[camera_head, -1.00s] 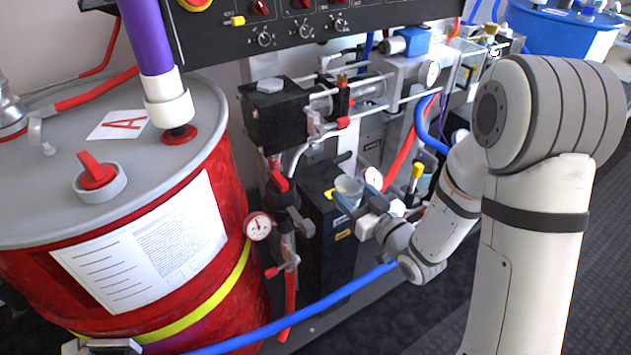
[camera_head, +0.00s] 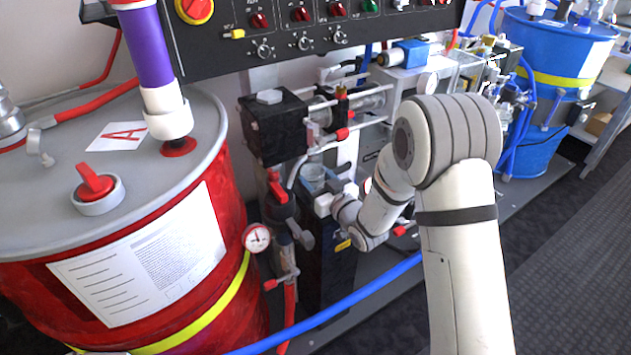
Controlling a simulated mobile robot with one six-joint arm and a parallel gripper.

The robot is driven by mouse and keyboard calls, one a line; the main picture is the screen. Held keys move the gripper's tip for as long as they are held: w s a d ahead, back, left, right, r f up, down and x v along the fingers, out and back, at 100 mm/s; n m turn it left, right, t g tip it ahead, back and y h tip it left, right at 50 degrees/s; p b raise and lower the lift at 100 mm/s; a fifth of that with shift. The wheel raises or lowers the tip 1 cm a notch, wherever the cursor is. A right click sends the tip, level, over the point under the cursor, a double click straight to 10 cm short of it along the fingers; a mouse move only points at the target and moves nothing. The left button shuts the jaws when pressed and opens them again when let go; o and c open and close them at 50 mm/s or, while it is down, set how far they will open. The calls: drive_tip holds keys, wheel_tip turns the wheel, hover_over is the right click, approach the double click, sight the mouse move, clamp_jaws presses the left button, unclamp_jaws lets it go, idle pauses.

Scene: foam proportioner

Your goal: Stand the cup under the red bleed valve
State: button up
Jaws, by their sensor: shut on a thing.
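A small translucent grey cup (camera_head: 312,174) is upright in my gripper (camera_head: 320,192), which is shut on it. The gripper reaches in from the right, and its fingers are small and partly blurred against the cup. The cup is just below the black pump block (camera_head: 274,127) and its clear cylinder. A red-handled valve (camera_head: 276,186) on a dark upright fitting is close to the left of the cup. Another small red fitting (camera_head: 342,134) is above and right of it. I cannot tell for certain which red part is the bleed valve. The cup's base is hidden.
A dark box (camera_head: 325,265) stands beneath the cup. A pressure gauge (camera_head: 256,238) and the red drum (camera_head: 110,270) are to the left. A blue hose (camera_head: 345,306) crosses in front. A black control panel (camera_head: 310,30) hangs above. Carpet is clear at right.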

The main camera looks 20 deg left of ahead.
drive_tip(key=shift+f, duration=0.1)
drive_tip(key=shift+f, duration=0.15)
drive_tip(key=o, duration=1)
drive_tip(key=shift+r, duration=0.2)
drive_tip(key=v, duration=1.2)
